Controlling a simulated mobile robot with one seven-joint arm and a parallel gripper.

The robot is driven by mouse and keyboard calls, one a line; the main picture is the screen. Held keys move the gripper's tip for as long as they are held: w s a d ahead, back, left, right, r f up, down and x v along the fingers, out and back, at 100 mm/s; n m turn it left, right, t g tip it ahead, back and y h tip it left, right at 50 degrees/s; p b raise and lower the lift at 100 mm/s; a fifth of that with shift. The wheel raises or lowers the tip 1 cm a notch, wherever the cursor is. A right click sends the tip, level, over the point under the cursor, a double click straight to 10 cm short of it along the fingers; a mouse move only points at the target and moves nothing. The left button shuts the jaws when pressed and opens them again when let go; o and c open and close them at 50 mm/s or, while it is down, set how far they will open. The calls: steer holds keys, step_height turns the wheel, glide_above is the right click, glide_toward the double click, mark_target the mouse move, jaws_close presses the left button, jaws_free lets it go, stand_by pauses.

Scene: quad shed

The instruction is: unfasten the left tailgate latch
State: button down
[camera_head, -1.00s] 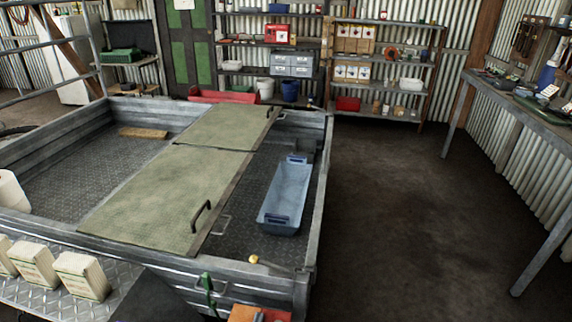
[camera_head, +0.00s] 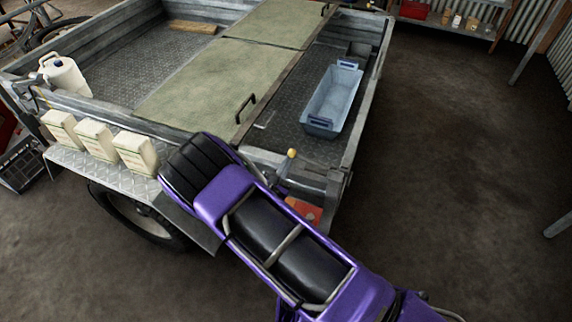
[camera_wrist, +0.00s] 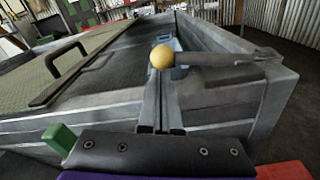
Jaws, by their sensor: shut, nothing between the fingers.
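A grey lever with a yellow ball knob (camera_head: 291,153) sits at the right rear corner of the trailer, on top of the tailgate (camera_wrist: 105,107). In the wrist view, the knob (camera_wrist: 162,57) is at the left end of the lever (camera_wrist: 220,58), which lies roughly level towards the corner. My gripper (camera_wrist: 160,85) is shut and empty, its fingertips just below the knob. I cannot tell whether they touch it. A green handle (camera_wrist: 60,138) shows at lower left in the wrist view. My purple arm hides part of the tailgate in the head view.
A blue tub (camera_head: 333,98) lies in the trailer bed beside a green board with a black handle (camera_head: 245,108). Several cartons (camera_head: 97,140) stand on the mudguard, near a white jug (camera_head: 63,75). A red box (camera_head: 303,209) is below the corner.

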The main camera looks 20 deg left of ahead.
mark_target(289, 153)
steer(key=shift+r, duration=0.1)
steer(key=shift+r+m, duration=0.2)
steer(key=shift+m, duration=0.2)
steer(key=shift+r, duration=0.3)
steer(key=shift+d+r+m+p, duration=0.15)
steer(key=shift+r+m+p, duration=0.3)
steer(key=shift+r+m, duration=0.65)
steer(key=d+r+m+b, duration=0.4)
steer(key=d+r+m, duration=0.3)
steer(key=d+m, duration=0.2)
steer(key=shift+s+r+m+t+y+b, duration=0.2)
steer(key=shift+s+m+t+y+b, duration=0.15)
steer(key=shift+m, duration=0.55)
steer(key=shift+d, duration=0.15)
steer(key=shift+s, duration=0.1)
